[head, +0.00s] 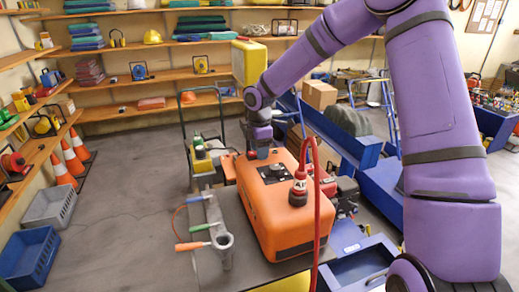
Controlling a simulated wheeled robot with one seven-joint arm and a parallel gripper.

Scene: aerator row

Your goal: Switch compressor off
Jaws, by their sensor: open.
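The orange compressor (283,228) stands on a bench in the middle of the head view. A black panel with a small light knob or switch (274,171) is on its top; its setting is too small to read. A red hose (316,200) and a red and white fitting (298,187) are at its right front. My gripper (262,153) points down over the far part of the compressor's top, just behind the black panel. It is open with nothing seen in it; its fingertips are small, and I cannot tell whether they touch the compressor.
A grey metal tool (221,238) and coloured-handled tools lie left of the compressor. A blue metal frame (385,190) stands to the right. Blue (30,258) and grey (50,206) crates and orange cones (72,160) are at the left. The left floor is otherwise clear.

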